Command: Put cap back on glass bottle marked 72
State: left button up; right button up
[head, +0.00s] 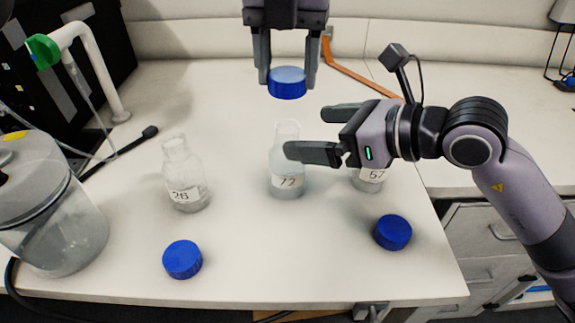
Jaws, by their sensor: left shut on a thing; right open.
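The glass bottle marked 72 (286,179) stands upright and uncapped in the middle of the table. My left gripper (287,78) comes in from the top and is shut on a blue cap (288,84). It holds the cap in the air, above the bottle's mouth in the picture and apart from it. My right gripper (318,133) comes in from the right and is open. Its fingers point left near the bottle's upper part, and the nearer finger overlaps the bottle in the picture. I cannot tell if it touches.
Bottle 26 (184,178) stands uncapped to the left. Bottle 67 (369,180) is partly hidden behind my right gripper. Blue caps lie at the front left (182,260) and front right (393,232). A large clear jar (60,235) stands at the left edge. The front middle is clear.

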aim_at(288, 127)
notch_tip(288, 127, down, 8)
jog(key=shift+r, duration=0.1)
jog(key=x, duration=0.5)
jog(key=shift+w+a, duration=0.25)
jog(key=shift+a, duration=0.1)
jog(key=shift+x, duration=0.8)
jog(key=c, duration=1.5)
pick_arm(q)
jog(key=shift+f, duration=2.55)
jog(key=shift+f, duration=0.85)
jog(key=shift+f, duration=0.55)
